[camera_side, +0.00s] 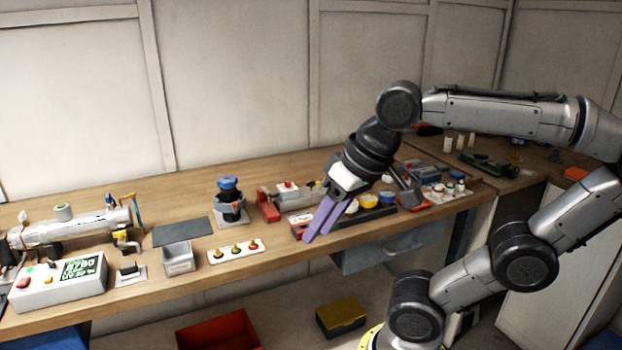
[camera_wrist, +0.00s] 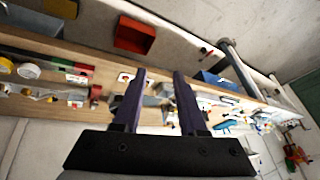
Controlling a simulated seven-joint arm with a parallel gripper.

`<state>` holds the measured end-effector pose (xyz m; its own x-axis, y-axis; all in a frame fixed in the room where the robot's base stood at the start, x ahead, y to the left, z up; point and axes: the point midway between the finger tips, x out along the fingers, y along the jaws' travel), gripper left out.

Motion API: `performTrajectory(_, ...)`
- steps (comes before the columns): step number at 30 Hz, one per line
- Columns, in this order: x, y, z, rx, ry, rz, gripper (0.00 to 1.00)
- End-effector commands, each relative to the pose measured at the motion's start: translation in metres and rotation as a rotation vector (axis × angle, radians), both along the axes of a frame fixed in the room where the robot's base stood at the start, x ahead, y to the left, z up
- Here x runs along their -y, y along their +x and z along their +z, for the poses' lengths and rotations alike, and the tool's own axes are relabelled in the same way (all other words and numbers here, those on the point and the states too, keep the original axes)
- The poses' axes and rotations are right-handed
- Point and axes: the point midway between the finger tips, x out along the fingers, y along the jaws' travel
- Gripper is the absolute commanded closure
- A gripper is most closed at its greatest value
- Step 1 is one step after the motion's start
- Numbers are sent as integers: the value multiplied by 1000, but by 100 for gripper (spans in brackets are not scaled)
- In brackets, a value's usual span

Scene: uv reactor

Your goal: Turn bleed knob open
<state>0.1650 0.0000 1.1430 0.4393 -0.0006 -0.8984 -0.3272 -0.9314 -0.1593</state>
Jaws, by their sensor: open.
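The silver cylindrical reactor (camera_side: 75,230) lies at the far left of the bench in the side view. A small yellow fitting (camera_side: 125,240) and an upright blue handle (camera_side: 137,212) are at its right end. I cannot tell which small part is the bleed knob. My gripper (camera_side: 316,236), with two purple fingers, is open and empty. It points down and left above the bench's front edge, well to the right of the reactor. In the wrist view my gripper (camera_wrist: 160,75) shows both fingers apart with nothing held between them.
A control box (camera_side: 60,285) with a green display stands before the reactor. A red bin (camera_side: 218,330) sits below the bench.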

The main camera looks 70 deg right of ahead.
Motion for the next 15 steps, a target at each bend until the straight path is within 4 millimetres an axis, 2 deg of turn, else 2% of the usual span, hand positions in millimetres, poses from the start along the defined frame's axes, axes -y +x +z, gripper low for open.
performTrajectory(1, 1, 8, 18, 1, 23, -55, 59)
performTrajectory(8, 19, 53, 94, -28, 138, -379, 59)
performTrajectory(12, 41, 90, 134, -52, 202, -599, 59)
performTrajectory(15, 62, 117, 155, -68, 244, -757, 59)
